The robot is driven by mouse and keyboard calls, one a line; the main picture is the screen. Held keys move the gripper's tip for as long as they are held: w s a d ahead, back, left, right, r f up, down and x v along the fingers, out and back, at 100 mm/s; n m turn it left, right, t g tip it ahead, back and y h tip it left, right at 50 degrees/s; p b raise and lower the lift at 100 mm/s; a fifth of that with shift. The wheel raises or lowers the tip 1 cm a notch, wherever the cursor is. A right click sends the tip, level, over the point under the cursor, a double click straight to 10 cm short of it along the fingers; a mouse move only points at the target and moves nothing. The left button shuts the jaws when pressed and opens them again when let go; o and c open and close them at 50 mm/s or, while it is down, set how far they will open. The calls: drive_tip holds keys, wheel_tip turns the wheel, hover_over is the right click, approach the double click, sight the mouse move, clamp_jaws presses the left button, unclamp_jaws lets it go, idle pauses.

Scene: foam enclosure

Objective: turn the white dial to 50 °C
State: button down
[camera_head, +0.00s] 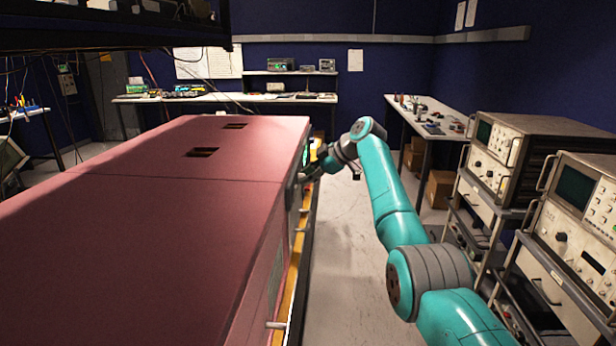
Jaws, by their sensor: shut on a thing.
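My teal arm reaches forward from the bottom right, and my gripper (304,174) is at the right-hand side face of the large pink foam enclosure (130,250). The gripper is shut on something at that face. The face is seen almost edge-on, so the thing between the fingers is hidden. I cannot make out the white dial or any temperature marks. A small lit green-blue patch (305,153) shows on the side face just above and beyond the gripper.
Oscilloscope carts (520,160) stand on the right. A bench (425,116) with small items stands behind my arm, and another bench (230,98) lines the back wall. A yellow ledge (292,270) runs along the enclosure's lower side. Grey floor (345,260) lies clear between enclosure and arm.

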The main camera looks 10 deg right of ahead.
drive_tip(key=shift+f, duration=0.1)
idle(0.3)
drive_tip(key=c, duration=0.9)
unclamp_jaws()
drive_tip(key=v, duration=1.2)
